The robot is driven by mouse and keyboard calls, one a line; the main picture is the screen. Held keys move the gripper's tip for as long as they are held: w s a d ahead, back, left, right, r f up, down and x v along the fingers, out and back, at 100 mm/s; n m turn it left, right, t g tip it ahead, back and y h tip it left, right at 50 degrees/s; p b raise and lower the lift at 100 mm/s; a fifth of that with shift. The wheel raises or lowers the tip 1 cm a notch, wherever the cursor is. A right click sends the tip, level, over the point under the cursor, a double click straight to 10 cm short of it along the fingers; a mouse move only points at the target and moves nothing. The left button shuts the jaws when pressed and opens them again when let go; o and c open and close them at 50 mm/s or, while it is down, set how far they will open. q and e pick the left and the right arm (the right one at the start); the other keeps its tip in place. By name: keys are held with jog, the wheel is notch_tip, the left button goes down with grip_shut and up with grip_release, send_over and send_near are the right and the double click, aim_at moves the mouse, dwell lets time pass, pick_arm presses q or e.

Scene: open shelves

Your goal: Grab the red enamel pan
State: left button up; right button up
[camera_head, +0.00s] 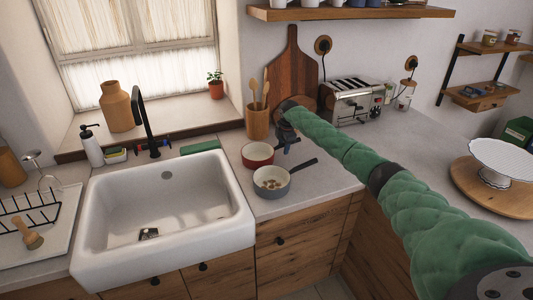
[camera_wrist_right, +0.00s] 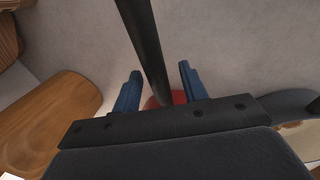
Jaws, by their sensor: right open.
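The red enamel pan (camera_head: 258,155) stands on the counter just right of the sink, with a white inside. Its dark handle points right, toward my right gripper (camera_head: 287,146). In the right wrist view, the dark handle (camera_wrist_right: 150,50) runs between the two blue fingers of my open right gripper (camera_wrist_right: 158,85). Gaps show on both sides of the handle. A small part of the red pan (camera_wrist_right: 179,97) shows behind the gripper's body, which hides the rest. I cannot tell how far the fingers reach down around the handle. My left gripper is not in view.
A grey pan (camera_head: 271,184) with small brown pieces stands close in front of the red pan. A wooden utensil pot (camera_head: 257,122) stands behind it. The white sink (camera_head: 165,215) is to the left, a toaster (camera_head: 357,100) behind to the right.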

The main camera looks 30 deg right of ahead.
grip_shut()
jog(key=shift+r, duration=0.1)
dwell(0.3)
